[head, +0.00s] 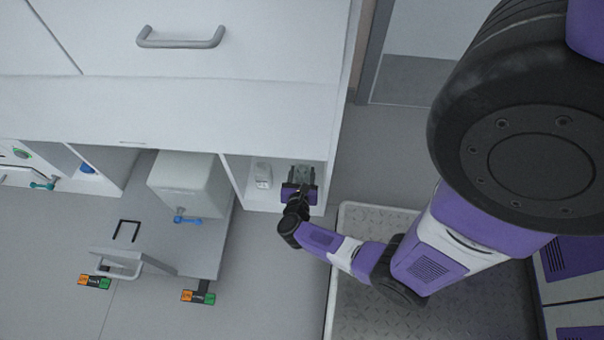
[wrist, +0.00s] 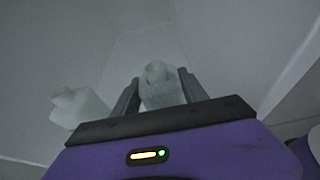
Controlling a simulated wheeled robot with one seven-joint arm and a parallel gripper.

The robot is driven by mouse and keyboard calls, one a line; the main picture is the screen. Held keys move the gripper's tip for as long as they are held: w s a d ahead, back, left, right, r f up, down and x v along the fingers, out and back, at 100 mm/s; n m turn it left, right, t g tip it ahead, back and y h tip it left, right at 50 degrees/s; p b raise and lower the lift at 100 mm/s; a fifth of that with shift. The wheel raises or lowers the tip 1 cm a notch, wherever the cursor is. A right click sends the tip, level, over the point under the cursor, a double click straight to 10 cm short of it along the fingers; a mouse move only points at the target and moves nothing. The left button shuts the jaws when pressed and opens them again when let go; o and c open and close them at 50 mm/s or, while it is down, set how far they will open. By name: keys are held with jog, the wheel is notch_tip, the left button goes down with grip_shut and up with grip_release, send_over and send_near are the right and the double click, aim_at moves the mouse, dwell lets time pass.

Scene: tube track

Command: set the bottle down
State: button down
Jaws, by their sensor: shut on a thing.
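My gripper (head: 301,182) reaches into a low open white compartment in the head view. In the wrist view its two dark fingers (wrist: 159,90) are shut on a pale, whitish bottle (wrist: 160,92) with a round cap or neck towards the camera. The bottle in my gripper is mostly hidden by the gripper in the head view. I cannot tell whether its base touches the compartment floor. A second pale bottle (wrist: 80,107) stands to the left of my gripper, apart from it; it also shows in the head view (head: 263,176).
The white compartment (head: 240,168) has side walls close to my gripper. White drawers with a grey handle (head: 180,38) are above it. A grey cart (head: 206,246) with a white box (head: 186,182) stands to the left. Open grey floor (head: 275,285) lies in front.

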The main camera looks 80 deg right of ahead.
jog(key=c, duration=0.6)
grip_release()
